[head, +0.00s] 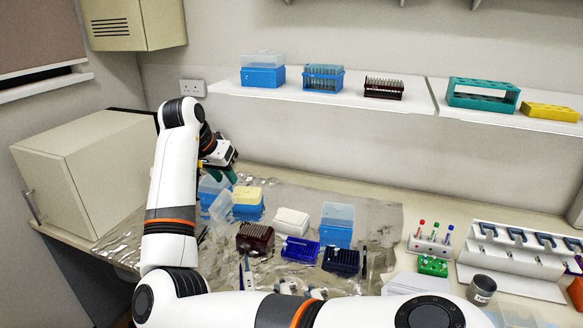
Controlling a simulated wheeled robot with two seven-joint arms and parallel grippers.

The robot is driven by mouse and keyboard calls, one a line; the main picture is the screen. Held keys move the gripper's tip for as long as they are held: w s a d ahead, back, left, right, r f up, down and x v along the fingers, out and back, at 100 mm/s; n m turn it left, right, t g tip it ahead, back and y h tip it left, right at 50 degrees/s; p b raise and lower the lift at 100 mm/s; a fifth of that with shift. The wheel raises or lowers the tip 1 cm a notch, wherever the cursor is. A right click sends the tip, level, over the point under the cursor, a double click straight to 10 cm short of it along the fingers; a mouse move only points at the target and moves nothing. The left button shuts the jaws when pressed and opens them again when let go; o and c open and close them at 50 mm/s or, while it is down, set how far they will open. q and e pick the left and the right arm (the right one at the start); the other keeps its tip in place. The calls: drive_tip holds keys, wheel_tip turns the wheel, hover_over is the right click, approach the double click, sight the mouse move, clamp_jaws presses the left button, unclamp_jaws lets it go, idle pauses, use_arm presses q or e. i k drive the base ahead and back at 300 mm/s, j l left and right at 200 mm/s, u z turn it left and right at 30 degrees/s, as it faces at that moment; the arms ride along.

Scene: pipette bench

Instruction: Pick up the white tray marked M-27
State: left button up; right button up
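A small white tray-like block (292,221) sits on the foil-covered bench among the racks and boxes, near the middle. I cannot read any M-27 mark on it at this size. My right gripper (228,172) points down at the left, above and behind a blue box with a clear lid (213,189). It is left of the white block and apart from it. The fingers are small and partly hidden by the wrist, so I cannot tell whether they are open or shut. My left gripper is not in view.
A blue box with yellow top (247,198), maroon rack (255,238), blue racks (341,261) and clear-topped blue box (337,228) crowd around the white block. A tube rack (429,244) and white pipette stand (512,255) stand right. A shelf (330,98) hangs behind; a beige cabinet (95,170) stands left.

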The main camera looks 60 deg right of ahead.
sight(285, 215)
drive_tip(key=i+l, duration=0.1)
drive_tip(key=l, duration=0.35)
drive_tip(key=i+l, duration=0.1)
drive_tip(key=l, duration=0.85)
drive_tip(key=i, duration=0.05)
